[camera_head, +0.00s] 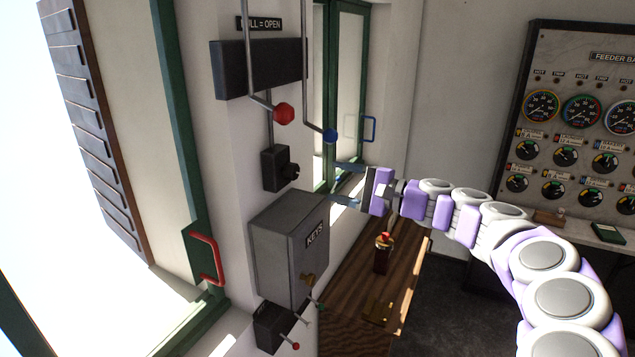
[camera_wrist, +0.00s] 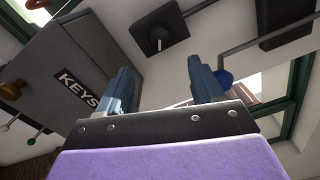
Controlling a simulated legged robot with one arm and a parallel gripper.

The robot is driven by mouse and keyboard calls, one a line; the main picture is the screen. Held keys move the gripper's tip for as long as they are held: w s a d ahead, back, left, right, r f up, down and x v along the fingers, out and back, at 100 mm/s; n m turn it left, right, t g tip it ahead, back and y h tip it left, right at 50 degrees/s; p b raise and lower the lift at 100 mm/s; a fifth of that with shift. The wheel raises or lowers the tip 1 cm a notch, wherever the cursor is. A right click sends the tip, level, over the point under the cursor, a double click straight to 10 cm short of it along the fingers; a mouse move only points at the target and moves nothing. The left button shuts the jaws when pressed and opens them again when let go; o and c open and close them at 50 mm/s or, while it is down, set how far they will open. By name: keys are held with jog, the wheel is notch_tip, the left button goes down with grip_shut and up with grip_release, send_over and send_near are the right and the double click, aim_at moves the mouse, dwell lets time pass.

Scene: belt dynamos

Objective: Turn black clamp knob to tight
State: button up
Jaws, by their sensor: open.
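The black clamp knob (camera_head: 290,171) sticks out from a small black box (camera_head: 272,166) on the wall, below the red-ball lever and above the grey key cabinet. In the wrist view the knob (camera_wrist: 157,38) sits on its black plate beyond my fingertips, with a pale mark on its face. My gripper (camera_head: 337,183) is open and empty, to the right of the knob in the head view. In the wrist view its two blue-grey fingers (camera_wrist: 160,78) are apart, with the knob ahead of the gap between them. No contact shows. The knob's tight marking cannot be read.
The grey KEYS cabinet (camera_head: 285,245) juts out below the knob. A red-ball lever (camera_head: 283,113) and a blue-ball lever (camera_head: 331,135) hang close by. A wooden bench (camera_head: 350,292) with a red-topped item stands below. Green-framed windows flank the wall.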

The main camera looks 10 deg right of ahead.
jog(key=v, duration=0.7)
jog(key=shift+b, duration=0.4)
jog(key=shift+s+d, duration=0.1)
jog(key=s+a+f+n+g+h+b, duration=0.2)
jog(key=s+a+f+n+g+b, duration=0.25)
jog(key=s+a+f, duration=0.4)
jog(key=s+a+f+n+g+h+b, duration=0.1)
jog(key=s+a+f+n+g+b, duration=0.4)
jog(key=s+a, duration=0.6)
jog(key=s+a+f+h+b, duration=0.3)
jog(key=s+f+h, duration=0.15)
jog(key=f, duration=0.55)
jog(key=s+d+f+n+g+h+b, duration=0.1)
jog(key=s+d+f+h+b, duration=0.2)
jog(key=s+d+f, duration=0.3)
jog(key=s+d+f+g+h+b, duration=0.2)
jog(key=s+d+f, duration=0.4)
jog(key=s+f, duration=0.5)
jog(key=shift+s+f+n+h+b, duration=0.35)
jog(key=shift+f+h+b, duration=0.5)
jog(key=shift+b, duration=0.3)
